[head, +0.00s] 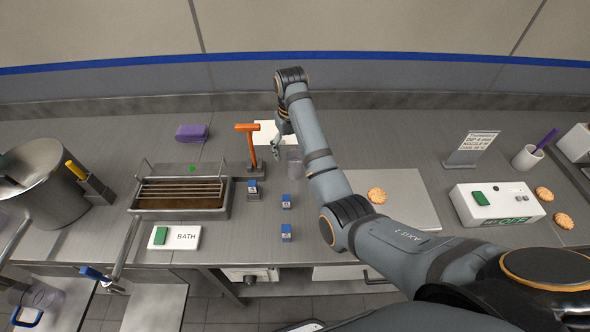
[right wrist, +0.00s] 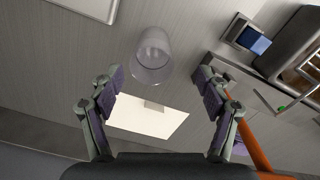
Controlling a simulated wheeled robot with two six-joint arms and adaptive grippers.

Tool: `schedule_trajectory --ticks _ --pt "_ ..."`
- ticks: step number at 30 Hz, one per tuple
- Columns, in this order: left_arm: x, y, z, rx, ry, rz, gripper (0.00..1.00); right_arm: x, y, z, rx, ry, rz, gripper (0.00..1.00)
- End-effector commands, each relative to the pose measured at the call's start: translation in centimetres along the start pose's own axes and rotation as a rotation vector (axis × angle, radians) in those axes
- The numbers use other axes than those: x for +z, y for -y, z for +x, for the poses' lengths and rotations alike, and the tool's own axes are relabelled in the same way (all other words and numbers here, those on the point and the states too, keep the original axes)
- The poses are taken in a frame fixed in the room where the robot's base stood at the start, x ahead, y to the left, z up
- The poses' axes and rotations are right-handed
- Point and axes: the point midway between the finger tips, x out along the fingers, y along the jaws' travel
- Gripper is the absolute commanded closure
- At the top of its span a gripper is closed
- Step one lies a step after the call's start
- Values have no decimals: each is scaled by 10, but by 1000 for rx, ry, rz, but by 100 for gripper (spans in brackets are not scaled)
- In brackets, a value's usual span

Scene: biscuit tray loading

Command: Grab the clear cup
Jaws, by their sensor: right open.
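The clear cup (head: 294,163) stands on the grey worktop, just right of the orange post. In the right wrist view the clear cup (right wrist: 152,55) lies ahead of the fingertips, roughly centred between them. My right gripper (head: 277,145) reaches over the counter from the right and is beside the cup. In the wrist view my right gripper (right wrist: 159,88) is open with nothing between its fingers. My left gripper is not in either view.
An orange post (head: 250,140) stands close left of the cup, beside the fryer-like bath (head: 222,210). A white sheet (right wrist: 165,122) lies behind the cup. Small blue-topped blocks (head: 287,201) stand in front. A pale board (head: 415,205) with a biscuit lies right.

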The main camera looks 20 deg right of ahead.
Motion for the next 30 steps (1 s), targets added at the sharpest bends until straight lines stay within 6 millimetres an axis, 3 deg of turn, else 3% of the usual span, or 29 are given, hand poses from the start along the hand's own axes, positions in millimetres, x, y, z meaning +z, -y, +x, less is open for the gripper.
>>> schedule_trajectory --ticks 1,4,13,19,29,30 --pt "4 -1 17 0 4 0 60 0 0 18 0 1 0 23" --pt "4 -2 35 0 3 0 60 0 -1 36 0 0 1 23" --pt "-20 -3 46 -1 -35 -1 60 1 -2 48 1 0 1 23" --pt "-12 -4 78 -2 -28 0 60 4 -10 83 1 0 2 23" --pt "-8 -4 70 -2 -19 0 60 3 -9 93 0 -1 2 23" --pt "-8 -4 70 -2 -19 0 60 3 -9 93 0 -1 2 29"
